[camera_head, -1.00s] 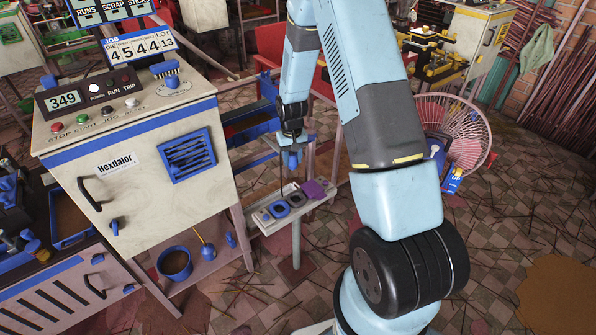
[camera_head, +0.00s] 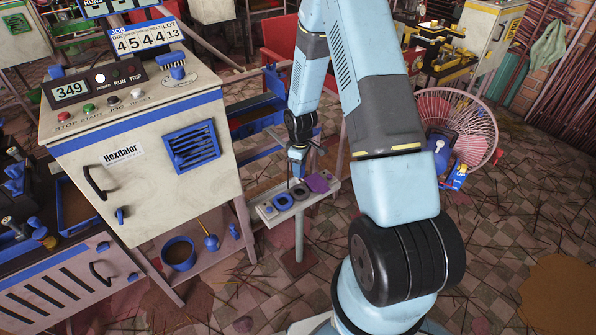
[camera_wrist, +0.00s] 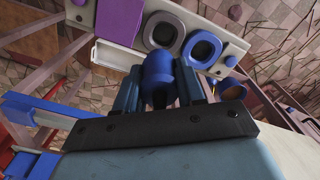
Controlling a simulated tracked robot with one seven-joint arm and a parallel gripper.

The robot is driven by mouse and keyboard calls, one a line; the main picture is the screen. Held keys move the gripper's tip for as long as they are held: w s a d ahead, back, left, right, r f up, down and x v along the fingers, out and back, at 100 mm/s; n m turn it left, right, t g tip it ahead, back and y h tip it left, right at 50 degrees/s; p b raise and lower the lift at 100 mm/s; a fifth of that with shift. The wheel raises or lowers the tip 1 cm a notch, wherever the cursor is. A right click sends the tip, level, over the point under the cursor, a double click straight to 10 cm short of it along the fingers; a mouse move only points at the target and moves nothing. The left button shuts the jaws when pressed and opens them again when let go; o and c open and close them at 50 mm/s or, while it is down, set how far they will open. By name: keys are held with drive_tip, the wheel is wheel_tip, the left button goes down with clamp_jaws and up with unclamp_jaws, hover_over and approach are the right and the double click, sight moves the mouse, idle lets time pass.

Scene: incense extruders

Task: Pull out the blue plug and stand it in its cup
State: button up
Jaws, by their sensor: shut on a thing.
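My gripper (camera_head: 298,168) is shut on the blue plug (camera_wrist: 158,70), which sits between its two fingers in the wrist view. The plug is held above or just behind a small tray (camera_head: 264,211) on a post; the gap cannot be judged exactly. The tray carries a blue-rimmed cup (camera_wrist: 203,49) and, next to it, a grey-rimmed cup (camera_wrist: 163,31). The plug's lower end is not clearly visible.
A purple block (camera_head: 318,183) stands at the tray's right end. The pale Hexdalor cabinet (camera_head: 135,165) is close on the left, with a blue bucket (camera_head: 179,253) below. A pink fan (camera_head: 455,125) stands to the right.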

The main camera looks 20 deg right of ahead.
drive_tip(key=shift+s+a+f+n, duration=0.1)
drive_tip(key=shift+s+f+n, duration=0.2)
drive_tip(key=shift+n, duration=0.3)
drive_tip(key=shift+s+a+f+n, duration=0.15)
drive_tip(key=shift+f+n, duration=0.25)
drive_tip(key=shift+n, duration=0.2)
drive_tip(key=shift+d+f, duration=0.1)
drive_tip(key=shift+f, duration=2.5)
drive_tip(key=shift+f, duration=1.3)
drive_tip(key=o, duration=1.1)
